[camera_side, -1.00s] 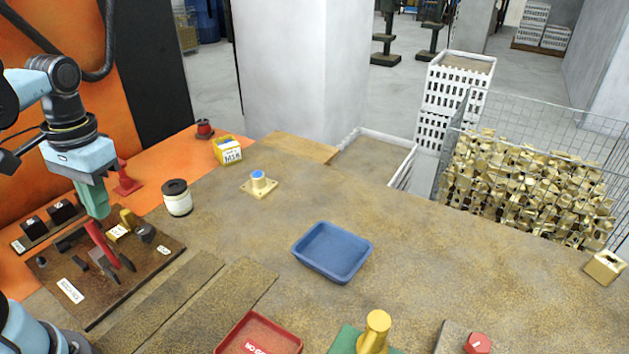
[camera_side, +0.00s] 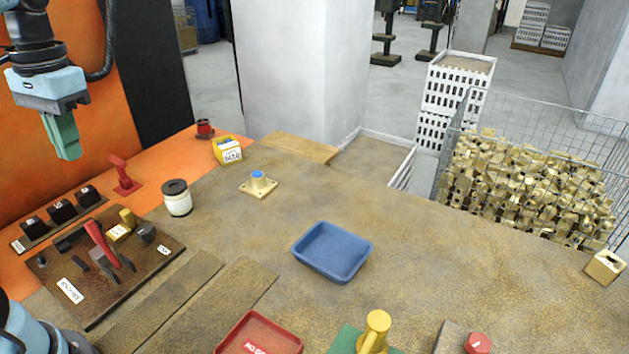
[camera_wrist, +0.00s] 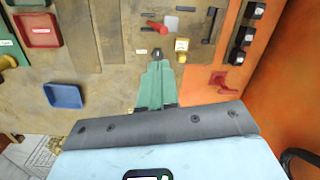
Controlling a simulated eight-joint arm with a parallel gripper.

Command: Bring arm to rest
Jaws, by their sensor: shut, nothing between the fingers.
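My gripper (camera_side: 65,137) has green fingers that are shut with nothing between them. In the side view it hangs at the upper left, pointing down, in front of the orange panel and clear above the bench. In the wrist view the shut green fingers (camera_wrist: 158,75) point toward the brown tool board.
A blue tray (camera_side: 332,252) sits mid-bench, with a red tray (camera_side: 258,335) at the front. A white pot (camera_side: 177,198), a yellow box (camera_side: 229,151) and a brass part with a blue top (camera_side: 258,185) stand behind. A wire cage (camera_side: 530,190) of brass parts is at right.

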